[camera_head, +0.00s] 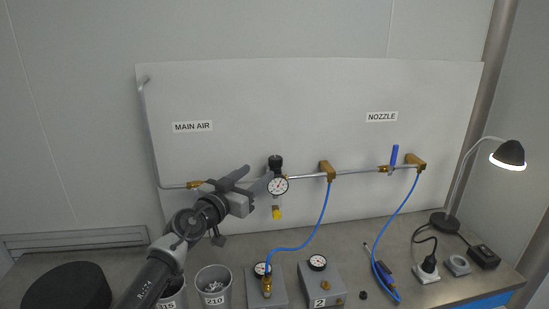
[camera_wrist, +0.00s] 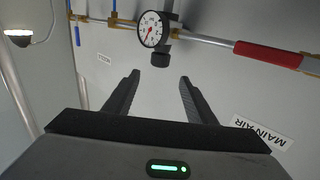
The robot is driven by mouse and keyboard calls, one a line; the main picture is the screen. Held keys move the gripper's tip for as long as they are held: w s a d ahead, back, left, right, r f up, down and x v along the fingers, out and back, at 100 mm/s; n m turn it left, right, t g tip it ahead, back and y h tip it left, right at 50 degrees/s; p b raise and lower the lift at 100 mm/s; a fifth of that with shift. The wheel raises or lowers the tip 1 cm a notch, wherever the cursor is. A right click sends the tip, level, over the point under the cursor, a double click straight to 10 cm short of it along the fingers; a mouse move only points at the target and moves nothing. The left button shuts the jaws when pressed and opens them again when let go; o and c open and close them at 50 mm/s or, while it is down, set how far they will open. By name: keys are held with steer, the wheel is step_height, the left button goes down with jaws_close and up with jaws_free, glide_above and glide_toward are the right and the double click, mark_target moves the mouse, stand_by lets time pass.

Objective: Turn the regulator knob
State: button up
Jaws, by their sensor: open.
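The regulator knob (camera_head: 275,162) is black and sits on top of the regulator, above its round white gauge (camera_head: 278,186), on the pipe along the back panel. In the wrist view the scene appears upside down, with the knob (camera_wrist: 160,60) just below the gauge (camera_wrist: 153,29). My gripper (camera_head: 259,171) is open and empty, left of the knob in the head view. In the wrist view the knob lies just beyond the gap between my fingertips (camera_wrist: 159,77). They appear apart from it. My gripper hides part of the pipe left of the regulator.
A red sleeve or handle (camera_wrist: 267,55) lies along the pipe in the wrist view. A blue valve handle (camera_head: 394,156) stands up under the NOZZLE label (camera_head: 382,117). Gauge boxes, cups, blue hoses and a lamp (camera_head: 509,155) occupy the bench below.

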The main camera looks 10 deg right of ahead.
mark_target(272, 161)
steer(key=p+x, duration=0.2)
steer(key=x, duration=1)
steer(key=shift+d, duration=0.15)
steer(key=c, duration=1)
